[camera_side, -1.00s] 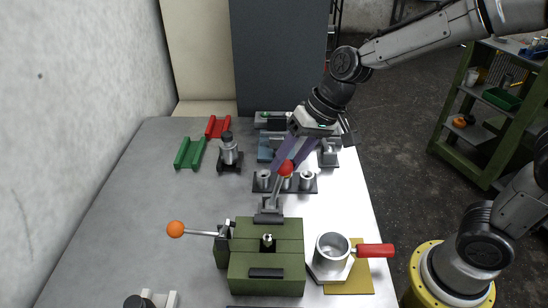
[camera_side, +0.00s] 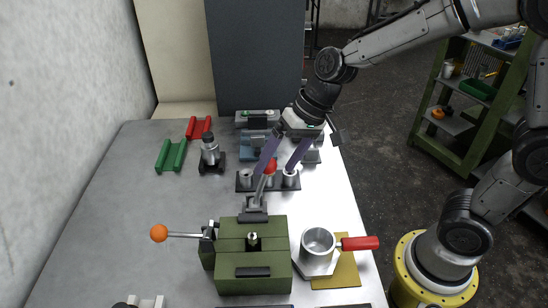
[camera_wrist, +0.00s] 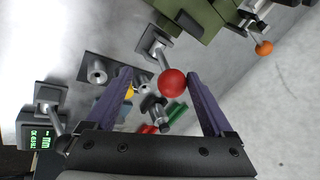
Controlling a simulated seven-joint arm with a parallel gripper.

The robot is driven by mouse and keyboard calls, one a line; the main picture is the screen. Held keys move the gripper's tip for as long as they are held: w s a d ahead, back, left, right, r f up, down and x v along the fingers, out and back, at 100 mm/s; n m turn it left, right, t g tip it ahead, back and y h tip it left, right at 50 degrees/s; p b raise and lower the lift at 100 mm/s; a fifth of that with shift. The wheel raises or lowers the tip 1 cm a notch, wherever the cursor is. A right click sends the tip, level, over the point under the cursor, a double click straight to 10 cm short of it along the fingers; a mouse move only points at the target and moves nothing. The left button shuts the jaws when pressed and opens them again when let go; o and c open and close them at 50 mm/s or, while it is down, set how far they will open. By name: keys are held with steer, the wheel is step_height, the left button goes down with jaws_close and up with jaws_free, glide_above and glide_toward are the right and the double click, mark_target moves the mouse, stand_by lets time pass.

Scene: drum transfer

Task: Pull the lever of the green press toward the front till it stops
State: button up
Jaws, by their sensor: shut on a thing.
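The green press (camera_side: 252,278) is a block at the front of the table. A lever with a red ball knob (camera_side: 270,167) rises from a grey bracket (camera_side: 254,206) at the press's back edge and leans slightly right. Another lever with an orange knob (camera_side: 159,233) sticks out from the press's left side. My gripper (camera_side: 277,171) reaches down from behind, its purple fingers either side of the red knob and shut on it. In the wrist view the red knob (camera_wrist: 172,83) lies between the fingers, closer to the right one; the exact contact is hard to see.
A plate with several metal cylinders (camera_side: 291,177) stands close behind the red knob. A metal cup with a red handle (camera_side: 360,243) is right of the press. A black and silver fixture (camera_side: 210,152), a green channel (camera_side: 170,156) and a red channel (camera_side: 198,128) stand back left. The left table is clear.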

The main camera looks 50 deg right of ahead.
steer(key=shift+s+f, duration=0.1)
steer(key=v, duration=1.4)
steer(key=shift+a, duration=0.1)
steer(key=s+d+f+n+t+h, duration=0.1)
steer(key=s+d+f+h, duration=0.1)
steer(key=s, duration=0.5)
steer(key=s+d+f+n+t+h, duration=0.1)
steer(key=s+d+f+n, duration=0.1)
steer(key=s, duration=0.5)
steer(key=shift+d+f+h, duration=0.4)
steer(key=shift+d+f, duration=0.35)
steer(key=shift+d, duration=0.3)
